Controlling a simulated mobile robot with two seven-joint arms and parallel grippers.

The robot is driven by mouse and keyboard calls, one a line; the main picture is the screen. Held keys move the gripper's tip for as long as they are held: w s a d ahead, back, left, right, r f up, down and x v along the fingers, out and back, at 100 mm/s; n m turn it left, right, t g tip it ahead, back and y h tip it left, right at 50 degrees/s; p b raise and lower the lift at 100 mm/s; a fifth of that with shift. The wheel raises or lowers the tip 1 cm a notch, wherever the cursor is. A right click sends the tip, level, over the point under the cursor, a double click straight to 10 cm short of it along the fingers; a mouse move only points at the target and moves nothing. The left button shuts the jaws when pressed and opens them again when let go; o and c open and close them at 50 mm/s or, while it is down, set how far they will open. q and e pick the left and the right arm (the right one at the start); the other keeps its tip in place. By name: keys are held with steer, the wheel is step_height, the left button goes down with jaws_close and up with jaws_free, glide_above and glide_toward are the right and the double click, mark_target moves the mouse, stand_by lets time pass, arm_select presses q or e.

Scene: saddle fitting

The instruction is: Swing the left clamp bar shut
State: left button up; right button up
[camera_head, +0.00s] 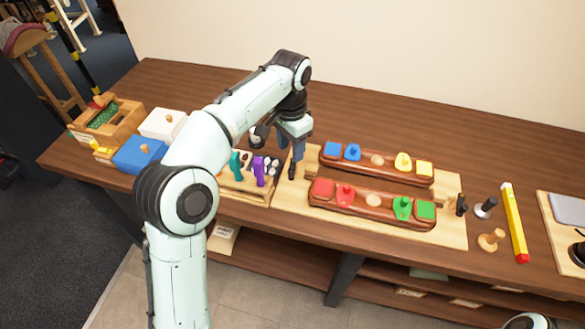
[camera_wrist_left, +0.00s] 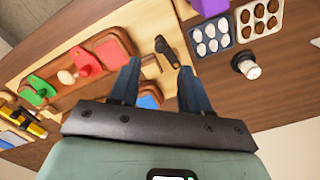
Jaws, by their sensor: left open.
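The left clamp bar (camera_head: 292,172) stands at the left end of the pale fitting board (camera_head: 447,235); only its dark end shows clearly in the head view. In the left wrist view the clamp bar (camera_wrist_left: 167,50) shows its dark end just beyond my fingertips, roughly between them. My left gripper (camera_head: 291,157) is open and points down over that end of the board. Its two blue fingers (camera_wrist_left: 160,66) stand apart with nothing held. Whether a finger touches the bar I cannot tell. My right gripper is not in view.
Two dark wooden trays (camera_head: 372,214) with coloured pieces lie on the board right of my gripper. A rack with a purple piece (camera_head: 259,170) stands close on the left. A blue box (camera_head: 139,154) is farther left. A yellow bar (camera_head: 514,222) lies at right.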

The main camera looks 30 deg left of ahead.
mark_target(291, 169)
arm_select(q)
step_height(291, 169, down, 9)
steer(key=shift+w+f+b, duration=0.1)
steer(key=shift+b, duration=0.75)
jaws_close()
